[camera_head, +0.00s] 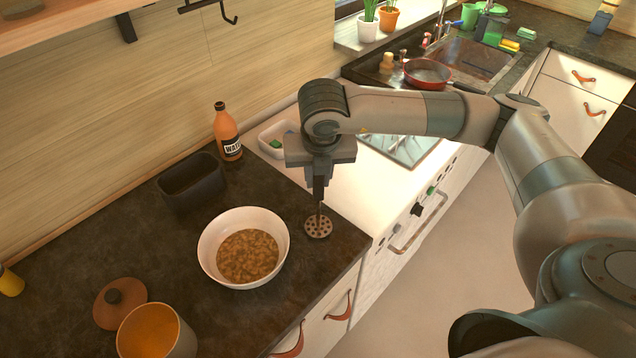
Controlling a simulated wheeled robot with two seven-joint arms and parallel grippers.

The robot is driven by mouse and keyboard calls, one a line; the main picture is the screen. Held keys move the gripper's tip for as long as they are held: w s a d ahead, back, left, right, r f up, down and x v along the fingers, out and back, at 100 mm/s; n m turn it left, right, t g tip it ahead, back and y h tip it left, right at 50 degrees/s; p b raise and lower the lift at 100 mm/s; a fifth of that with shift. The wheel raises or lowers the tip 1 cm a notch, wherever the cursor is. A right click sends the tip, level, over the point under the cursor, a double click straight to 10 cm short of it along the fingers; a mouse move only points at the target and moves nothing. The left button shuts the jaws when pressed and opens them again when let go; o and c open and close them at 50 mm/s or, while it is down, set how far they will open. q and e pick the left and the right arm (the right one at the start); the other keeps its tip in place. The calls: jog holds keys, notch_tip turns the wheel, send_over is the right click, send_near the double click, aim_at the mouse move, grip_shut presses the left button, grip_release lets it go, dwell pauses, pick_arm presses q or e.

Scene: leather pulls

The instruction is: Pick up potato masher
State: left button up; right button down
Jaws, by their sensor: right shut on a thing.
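The potato masher (318,227) has a round perforated head and a thin dark shaft, and it hangs upright from my right gripper (318,185). My right gripper points straight down and is shut on the masher's handle, which the fingers partly hide. The masher's head is over the dark counter (215,315) near its right edge, just right of the white bowl (222,222). I cannot tell whether the head touches the counter. My left gripper is not in view.
The white bowl holds brown chunks. A black container (190,182) and an orange bottle (227,132) stand behind it. An orange-brown pot (155,335) and its lid (120,303) are at the lower left. A white stove (430,185) adjoins the counter; a red pan (427,74) sits farther back.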

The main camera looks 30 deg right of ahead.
jog(key=shift+r+b, duration=0.3)
jog(key=shift+r, duration=0.05)
notch_tip(320, 180, up, 2)
jog(key=shift+s+d+r+b, duration=0.1)
jog(key=shift+r+b, duration=0.1)
jog(key=shift+b, duration=0.65)
jog(key=s+d+r+b, duration=0.4)
jog(key=s+d+r, duration=0.3)
jog(key=s, duration=0.1)
jog(key=shift+s+d, duration=0.2)
jog(key=shift+d, duration=0.15)
jog(key=shift+a, duration=0.1)
